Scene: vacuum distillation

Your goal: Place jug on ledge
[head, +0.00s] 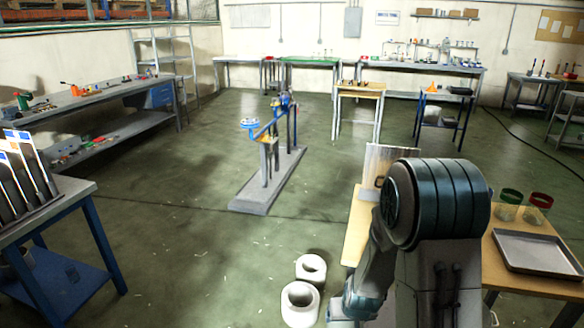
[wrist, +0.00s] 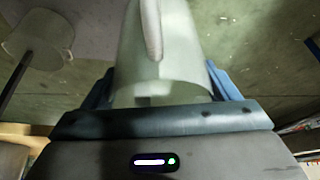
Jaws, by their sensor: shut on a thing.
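My gripper (wrist: 160,82) is shut on a pale, whitish jug (wrist: 182,50), with a blue finger on either side. The jug's handle (wrist: 152,30) faces the wrist camera. In the head view two white round vessels show below the middle. The nearer vessel (head: 300,305), beside my arm's lower end, appears to be the held jug. The other vessel (head: 311,268) is just behind it, and a similar one shows at the upper left of the wrist view (wrist: 38,38). My gripper's fingers are hidden in the head view. I cannot tell which surface is the ledge.
A low grey plinth (head: 240,202) with blue stands is mid-floor. A wooden-topped table (head: 354,230) with a tray (head: 540,252) and green and red-rimmed containers is at right. A blue-legged table (head: 72,190) is at left. Open green floor (head: 180,250) lies between.

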